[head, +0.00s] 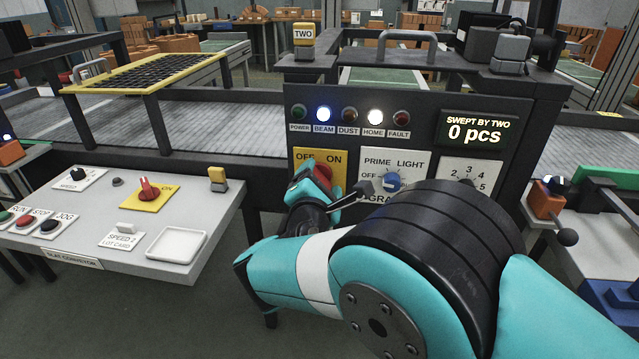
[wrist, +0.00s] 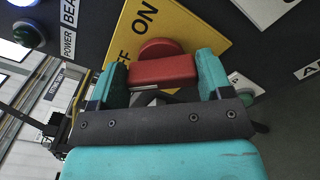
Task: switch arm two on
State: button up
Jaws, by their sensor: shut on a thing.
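A red rotary switch (wrist: 165,71) sits on a yellow plate (head: 308,157) marked OFF and ON, on the dark panel (head: 460,100) of the station labelled TWO (head: 303,33). My gripper (wrist: 164,73) is shut on the red handle, one teal finger at each end of it in the wrist view. In the head view my gripper (head: 312,182) and arm hide most of the switch and the lower plate. Whether the handle points at OFF or ON I cannot tell. The blue BEAM lamp (head: 323,113) and white HOME lamp (head: 375,116) are lit. The display (head: 476,128) reads 0 pcs.
Right of the switch are a blue PRIME LIGHT knob (head: 391,181) and a numbered dial plate (head: 470,172), partly behind my arm. A slat conveyor console (head: 130,215) with another red switch (head: 149,188) stands at left. Bare floor shows between console and panel.

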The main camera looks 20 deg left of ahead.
jog(key=shift+f+m+b, duration=0.2)
jog(key=shift+m+b, duration=2.65)
jog(key=shift+b, duration=0.05)
jog(key=shift+f+m+b, duration=0.25)
jog(key=shift+m+b, duration=2.6)
jog(key=shift+m, duration=0.05)
jog(key=shift+f+m+b, duration=0.2)
jog(key=shift+m+b, duration=2.65)
jog(key=shift+b, duration=0.05)
jog(key=o, duration=0.9)
jog(key=shift+r, duration=0.1)
